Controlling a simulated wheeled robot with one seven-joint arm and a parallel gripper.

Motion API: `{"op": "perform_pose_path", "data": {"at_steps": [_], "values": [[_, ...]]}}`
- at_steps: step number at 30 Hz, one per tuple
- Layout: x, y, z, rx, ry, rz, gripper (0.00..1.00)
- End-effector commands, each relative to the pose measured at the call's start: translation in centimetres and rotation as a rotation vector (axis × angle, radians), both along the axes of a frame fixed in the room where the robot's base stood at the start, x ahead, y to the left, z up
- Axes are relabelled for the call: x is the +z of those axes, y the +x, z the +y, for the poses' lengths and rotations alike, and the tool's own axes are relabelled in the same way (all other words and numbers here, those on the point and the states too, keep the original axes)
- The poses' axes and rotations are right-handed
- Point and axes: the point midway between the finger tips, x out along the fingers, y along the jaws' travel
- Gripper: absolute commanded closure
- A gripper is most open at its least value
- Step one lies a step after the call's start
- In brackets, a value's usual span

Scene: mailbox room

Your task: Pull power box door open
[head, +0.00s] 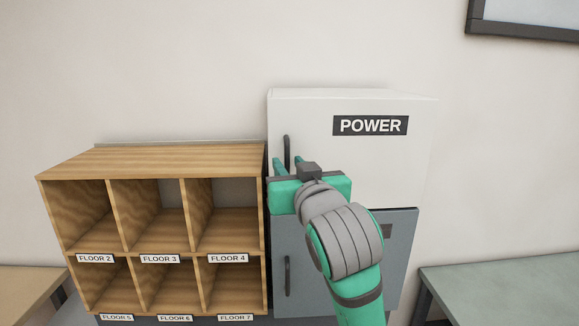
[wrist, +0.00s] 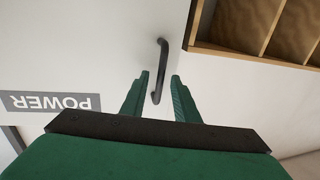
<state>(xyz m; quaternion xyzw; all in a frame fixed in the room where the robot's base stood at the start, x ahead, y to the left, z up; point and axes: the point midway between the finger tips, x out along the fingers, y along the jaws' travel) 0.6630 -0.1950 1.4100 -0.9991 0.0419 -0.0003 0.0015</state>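The power box (head: 385,165) is a white cabinet with a dark POWER label (head: 370,125) on its closed door. Its dark vertical handle (head: 287,150) is at the door's left edge in the head view. In the wrist view the handle (wrist: 162,68) is a dark bar near the fingertips. My gripper (head: 282,165) is in front of the door by the handle's lower part. In the wrist view my gripper (wrist: 160,78) is open, with the handle's near end showing between its two green fingers. Whether a finger touches the handle I cannot tell.
A wooden mail shelf (head: 160,160) with labelled cubbies stands directly left of the box. A grey cabinet door (head: 400,250) with its own handle (head: 287,275) is below. A greenish table (head: 510,285) is at right.

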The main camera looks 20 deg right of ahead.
Motion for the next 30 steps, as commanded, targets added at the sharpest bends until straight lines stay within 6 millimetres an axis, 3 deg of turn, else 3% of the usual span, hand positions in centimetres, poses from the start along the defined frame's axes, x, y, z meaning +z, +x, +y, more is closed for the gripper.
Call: {"op": "perform_pose_path", "data": {"at_steps": [8,9,12,13,23,30], "values": [[0.0,0.2,0.0,0.000,0.000,0.000,0.72],[0.0,0.2,0.0,0.000,0.000,0.000,0.74],[0.0,0.2,0.0,0.000,0.000,0.000,0.98],[0.0,0.2,0.0,0.000,0.000,0.000,1.00],[0.0,-0.2,0.0,0.015,0.000,0.000,1.00],[0.0,-2.4,0.2,0.103,0.001,0.000,1.00]]}}
